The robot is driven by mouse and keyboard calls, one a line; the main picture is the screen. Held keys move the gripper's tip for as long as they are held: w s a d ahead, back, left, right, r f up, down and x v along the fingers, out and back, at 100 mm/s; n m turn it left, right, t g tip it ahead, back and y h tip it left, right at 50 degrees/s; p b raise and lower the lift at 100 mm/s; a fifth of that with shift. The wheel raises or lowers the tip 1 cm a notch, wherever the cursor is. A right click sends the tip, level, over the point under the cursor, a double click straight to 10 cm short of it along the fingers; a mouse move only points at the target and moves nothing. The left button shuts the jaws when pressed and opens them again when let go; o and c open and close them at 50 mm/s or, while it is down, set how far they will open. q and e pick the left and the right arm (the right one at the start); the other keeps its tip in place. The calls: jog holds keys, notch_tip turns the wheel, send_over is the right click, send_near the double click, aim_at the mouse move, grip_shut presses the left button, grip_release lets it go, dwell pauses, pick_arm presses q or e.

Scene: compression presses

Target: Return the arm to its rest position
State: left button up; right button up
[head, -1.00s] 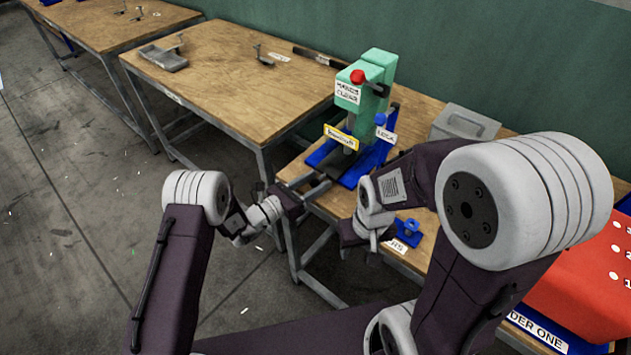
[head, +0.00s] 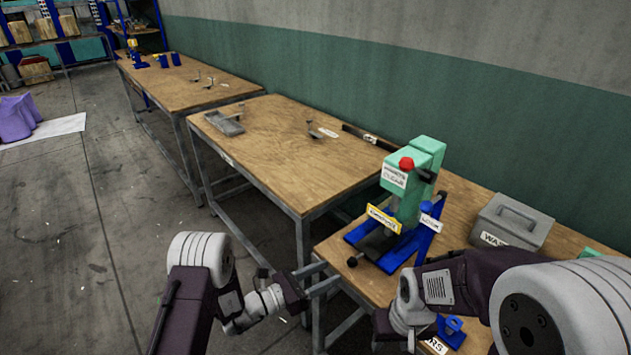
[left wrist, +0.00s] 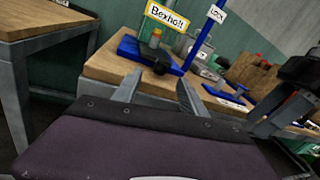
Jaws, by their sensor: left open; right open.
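My left gripper (head: 318,277) is open and empty in the head view, in front of the near bench's left edge and apart from the press. In the left wrist view its two grey fingers (left wrist: 168,92) stand spread with nothing between them. My right gripper (head: 392,335) is low in the head view, left of the blue fixture; its fingers are hard to make out. The green press (head: 408,190) with a red knob and blue base stands on the near bench (head: 460,205). The press base and yellow label also show in the left wrist view (left wrist: 150,52).
A grey lidded box (head: 512,222) stands right of the press. A small blue fixture (head: 452,328) sits near the bench's front edge. The middle bench (head: 270,140) holds a grey tray (head: 225,123) and small metal parts.

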pick_arm(q)
notch_tip(320, 180, up, 13)
jog(key=m+h+p, duration=0.2)
jog(key=m, duration=0.1)
jog(key=s+d+r+m+g+y, duration=0.15)
jog(key=s+r+m+g, duration=0.25)
jog(key=s+m+g, duration=0.55)
jog(key=s+a+f+m+g+y+p, duration=0.1)
jog(key=s+a+f+m+y, duration=0.1)
jog(key=s+a+f+y, duration=0.3)
jog(key=s+a+f+m+y+p, duration=0.1)
jog(key=s+a+m+y, duration=0.15)
jog(key=s, duration=0.45)
jog(key=w+a+f+m+t+y, duration=0.1)
jog(key=a+f+m+y, duration=0.2)
jog(key=a, duration=0.5)
jog(key=w+a+f+m+t+y, duration=0.1)
jog(key=a+f+m+t+y, duration=0.1)
jog(key=a+m+y, duration=0.3)
jog(key=a+f, duration=0.1)
jog(key=a, duration=0.2)
jog(key=shift+w+a+f+y, duration=0.3)
jog(key=shift+w+a+y, duration=0.05)
jog(key=shift+y, duration=0.05)
